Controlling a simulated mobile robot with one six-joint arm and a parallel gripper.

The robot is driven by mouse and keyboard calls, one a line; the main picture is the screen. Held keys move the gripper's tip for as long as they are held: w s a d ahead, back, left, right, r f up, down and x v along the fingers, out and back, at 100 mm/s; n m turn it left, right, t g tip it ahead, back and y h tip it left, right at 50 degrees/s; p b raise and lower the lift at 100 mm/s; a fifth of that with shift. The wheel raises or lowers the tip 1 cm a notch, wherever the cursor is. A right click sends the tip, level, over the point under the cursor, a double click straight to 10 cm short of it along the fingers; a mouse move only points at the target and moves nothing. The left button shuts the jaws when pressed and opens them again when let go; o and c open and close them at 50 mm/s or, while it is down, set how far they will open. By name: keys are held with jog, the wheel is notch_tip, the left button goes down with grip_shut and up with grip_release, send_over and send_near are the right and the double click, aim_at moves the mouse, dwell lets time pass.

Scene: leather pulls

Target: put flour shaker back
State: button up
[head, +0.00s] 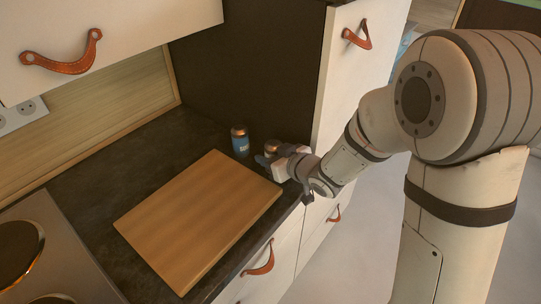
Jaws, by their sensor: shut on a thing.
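My gripper (270,158) is at the back right of the dark counter, just beyond the corner of the cutting board. It is shut on a small shaker (271,147), of which only the metallic top shows clearly. The gripper hides its body and label, so I cannot read whether it says flour. I cannot tell whether its base touches the counter. A second shaker (240,141) with a blue label and a metallic lid stands upright on the counter, just left of my gripper and apart from it.
A wooden cutting board (200,218) covers much of the counter (112,168). A stove with round hotplates (18,250) is at the lower left. A tall cabinet (352,75) with leather pulls rises behind my gripper. An upper cabinet (120,28) hangs at top left.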

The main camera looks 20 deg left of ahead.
jog(key=shift+f, duration=0.2)
jog(key=o, duration=1.1)
jog(key=shift+r, duration=0.1)
jog(key=shift+r, duration=0.2)
jog(key=v, duration=0.9)
jog(key=shift+s+d+b, duration=0.2)
jog(key=shift+d+b, duration=0.1)
jog(key=shift+d, duration=0.05)
jog(key=shift+b+v, duration=0.55)
jog(key=shift+v, duration=0.5)
